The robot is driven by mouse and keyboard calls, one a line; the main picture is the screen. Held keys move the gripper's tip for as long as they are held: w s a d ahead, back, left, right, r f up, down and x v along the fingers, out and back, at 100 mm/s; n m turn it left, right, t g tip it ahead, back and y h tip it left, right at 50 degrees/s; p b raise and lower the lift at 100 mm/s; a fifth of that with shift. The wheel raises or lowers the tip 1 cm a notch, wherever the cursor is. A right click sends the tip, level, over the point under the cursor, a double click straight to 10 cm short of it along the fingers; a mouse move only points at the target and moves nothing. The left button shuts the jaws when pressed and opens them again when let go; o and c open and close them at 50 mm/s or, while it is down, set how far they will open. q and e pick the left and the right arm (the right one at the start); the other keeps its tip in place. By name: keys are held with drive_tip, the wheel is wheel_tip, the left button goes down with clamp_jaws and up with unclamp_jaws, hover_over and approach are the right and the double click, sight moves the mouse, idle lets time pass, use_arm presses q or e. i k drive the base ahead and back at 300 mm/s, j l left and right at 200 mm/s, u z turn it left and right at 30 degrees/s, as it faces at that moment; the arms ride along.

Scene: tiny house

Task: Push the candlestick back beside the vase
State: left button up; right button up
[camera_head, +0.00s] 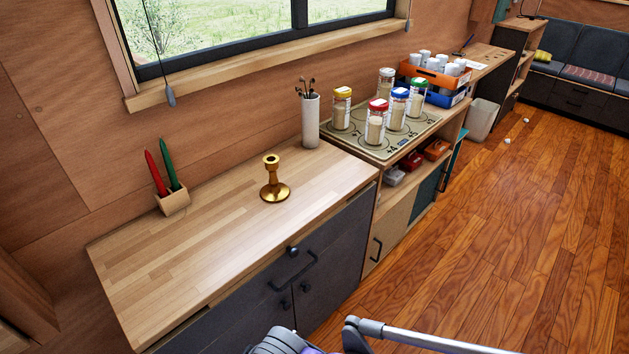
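The brass candlestick (273,180) stands upright on the wooden countertop (210,235), without a candle in it. It is apart from the vase, nearer the counter's front edge and to the vase's left. The vase (311,122) is a tall white cylinder holding thin dark stems, at the back right of the counter near the wall. Neither of my grippers shows in the head view; only parts of my arm show at the bottom edge.
A small wooden holder (173,201) with a red and a green candle stands at the back left. Several lidded jars stand on a patterned mat (343,143) to the right. The counter between candlestick and vase is clear. Dark cabinet doors (318,266) are below.

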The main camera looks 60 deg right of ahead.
sight(275, 191)
drive_tip(key=l+z, duration=0.15)
drive_tip(key=z, duration=0.35)
drive_tip(key=l+z, duration=0.1)
drive_tip(key=z, duration=0.4)
drive_tip(key=i+l+z, duration=0.1)
drive_tip(key=z, duration=0.35)
drive_tip(key=i+l, duration=0.2)
